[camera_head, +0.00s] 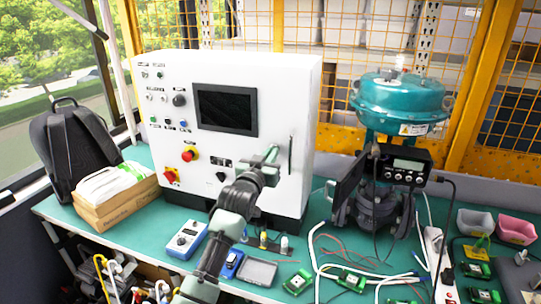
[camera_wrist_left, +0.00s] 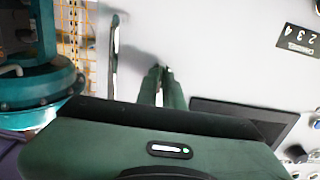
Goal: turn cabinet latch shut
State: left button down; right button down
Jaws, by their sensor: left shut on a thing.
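The white control cabinet (camera_head: 262,82) stands on the green bench, with a dark screen (camera_head: 225,110) and buttons on its front. My left gripper (camera_head: 271,155) reaches the right part of the cabinet's front, just left of a thin dark upright handle (camera_head: 291,155). In the left wrist view my left gripper (camera_wrist_left: 162,75) has its fingers close together against the white panel. They are shut on the cabinet latch, which the fingers almost wholly hide, so its angle cannot be told. The upright handle (camera_wrist_left: 115,58) shows beside them, apart from the fingers. My right gripper is not in view.
A teal valve actuator (camera_head: 400,104) with a black positioner box (camera_head: 402,165) stands right of the cabinet. Circuit boards, cables and a blue meter (camera_head: 187,240) lie on the bench front. A backpack (camera_head: 70,150) and cardboard box (camera_head: 115,203) are at left.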

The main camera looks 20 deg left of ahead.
pick_arm(q)
jog(key=c, duration=1.5)
grip_release()
jog(key=shift+c, duration=0.2)
jog(key=s+b, duration=0.2)
jog(key=s, duration=0.5)
jog(key=shift+s+a, duration=0.15)
jog(key=shift+s, duration=0.25)
jog(key=shift+f, duration=0.15)
